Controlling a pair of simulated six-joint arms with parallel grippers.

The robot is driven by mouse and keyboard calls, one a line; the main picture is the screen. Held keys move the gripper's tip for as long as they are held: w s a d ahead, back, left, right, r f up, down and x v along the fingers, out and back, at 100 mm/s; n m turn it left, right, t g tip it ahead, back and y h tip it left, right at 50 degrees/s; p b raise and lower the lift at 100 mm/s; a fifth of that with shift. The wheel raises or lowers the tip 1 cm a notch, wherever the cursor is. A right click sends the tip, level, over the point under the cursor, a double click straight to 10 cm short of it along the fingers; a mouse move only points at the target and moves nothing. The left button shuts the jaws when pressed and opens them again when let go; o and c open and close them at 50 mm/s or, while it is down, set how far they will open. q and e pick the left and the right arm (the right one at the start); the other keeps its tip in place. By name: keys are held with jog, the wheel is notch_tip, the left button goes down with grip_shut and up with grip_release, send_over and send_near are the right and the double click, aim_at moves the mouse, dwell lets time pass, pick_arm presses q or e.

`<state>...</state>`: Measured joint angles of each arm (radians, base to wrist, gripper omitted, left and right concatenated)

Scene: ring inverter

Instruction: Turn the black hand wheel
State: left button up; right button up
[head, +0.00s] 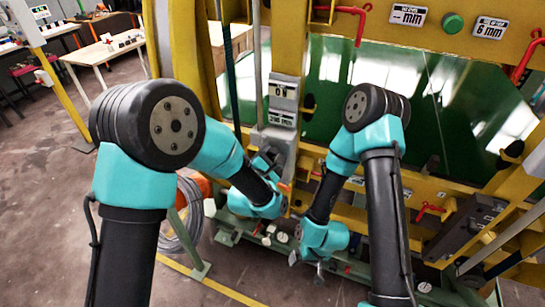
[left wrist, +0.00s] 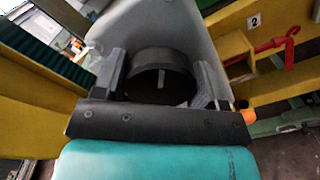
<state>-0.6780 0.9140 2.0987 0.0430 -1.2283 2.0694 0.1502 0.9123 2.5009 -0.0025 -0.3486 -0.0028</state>
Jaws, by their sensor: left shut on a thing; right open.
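The black hand wheel (left wrist: 165,74) shows in the left wrist view as a dark round rim with a hollow middle, against a grey housing. My left gripper (left wrist: 163,66) has one finger on each side of it and is shut on it. In the head view my left gripper (head: 268,162) is at the grey column, and I cannot make out the wheel there. My right gripper (head: 306,268) is lower, pointing down near the green base rail, open and empty.
A yellow frame with a large green panel (head: 430,110) stands behind my arms. Red clamp handles stick out, one (head: 430,210) at lower right and one (left wrist: 278,43) in the left wrist view. A wire coil (head: 186,225) lies at left. Open floor (head: 50,200) is further left.

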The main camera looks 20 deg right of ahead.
pick_arm(q)
jog(key=m, duration=0.4)
jog(key=shift+m, duration=0.4)
jog(key=m, duration=0.9)
jog(key=shift+m, duration=0.4)
jog(key=m, duration=0.4)
jog(key=shift+m, duration=0.3)
jog(key=m, duration=0.4)
jog(key=shift+m, duration=0.3)
jog(key=m, duration=1.4)
jog(key=shift+m, duration=0.3)
